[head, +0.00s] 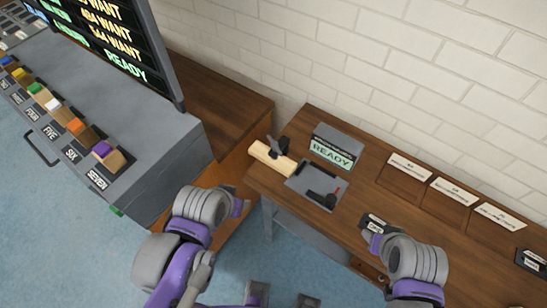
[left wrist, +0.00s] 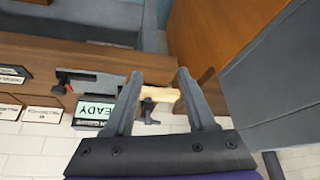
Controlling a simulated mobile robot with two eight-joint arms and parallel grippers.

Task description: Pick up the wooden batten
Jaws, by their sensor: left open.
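The wooden batten (head: 268,156) is a short pale bar at the left end of the brown workbench, with a black clamp (head: 279,145) at it. In the left wrist view the batten (left wrist: 161,95) shows between my spread fingers and beyond them, apparently not gripped. My left gripper (left wrist: 159,73) is open and empty. In the head view my left gripper (head: 238,206) is below and left of the batten, apart from it. My right gripper (head: 374,234) is at the bench's front edge beside a small dark labelled piece (head: 375,222); its fingers are too unclear to judge.
A grey fixture (head: 308,181) with a red-tipped lever and a READY display (head: 331,151) stand right of the batten. Labelled bins (head: 447,190) line the bench's back right. A grey cabinet (head: 150,130) with coloured blocks and a screen (head: 105,35) stands left. Blue floor lies in front.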

